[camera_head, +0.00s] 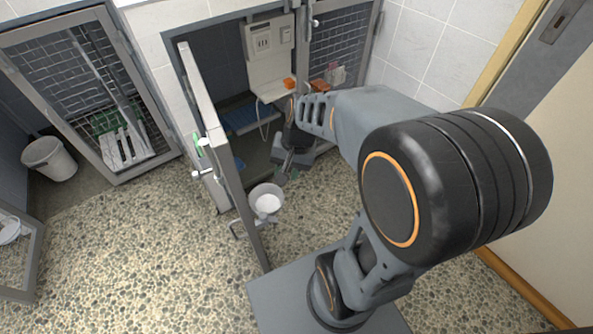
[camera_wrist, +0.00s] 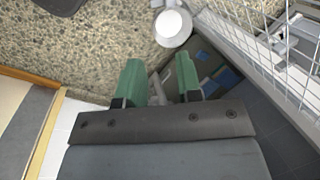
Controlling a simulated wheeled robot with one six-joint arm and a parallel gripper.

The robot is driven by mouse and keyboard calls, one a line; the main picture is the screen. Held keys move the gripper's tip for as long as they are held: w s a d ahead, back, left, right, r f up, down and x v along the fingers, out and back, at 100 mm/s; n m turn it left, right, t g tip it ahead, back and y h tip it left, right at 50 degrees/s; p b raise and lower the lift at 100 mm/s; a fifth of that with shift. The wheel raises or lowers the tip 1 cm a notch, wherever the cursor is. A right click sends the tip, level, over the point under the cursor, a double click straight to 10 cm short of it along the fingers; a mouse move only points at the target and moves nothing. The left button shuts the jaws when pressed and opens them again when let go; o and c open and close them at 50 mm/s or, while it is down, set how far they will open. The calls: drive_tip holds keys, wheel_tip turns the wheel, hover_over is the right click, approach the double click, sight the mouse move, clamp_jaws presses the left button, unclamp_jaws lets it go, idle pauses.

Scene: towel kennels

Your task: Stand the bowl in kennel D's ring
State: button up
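A white, round bowl (camera_head: 265,191) with a bright white round patch inside shows low beside the open kennel door's inner face. It also shows at the top of the wrist view (camera_wrist: 163,33). I cannot tell whether it rests on the floor or in a ring. No ring can be made out clearly, nor any letter D. My gripper (camera_head: 287,172) is in front of the open kennel, above and to the right of the bowl. In the wrist view its two green fingers (camera_wrist: 160,82) stand apart, with nothing held between them. The bowl is apart from the fingers.
A white bucket (camera_head: 50,160) stands far left. The speckled floor at left is clear.

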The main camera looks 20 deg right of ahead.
drive_tip(key=s+r+n+t+h, duration=0.2)
drive_tip(key=s+r+n+h, duration=0.1)
drive_tip(key=s+r+n, duration=0.1)
drive_tip(key=shift+s+d+n, duration=0.3)
drive_tip(key=shift+d+n, duration=0.05)
drive_tip(key=shift+n, duration=0.55)
drive_tip(key=shift+r, duration=0.1)
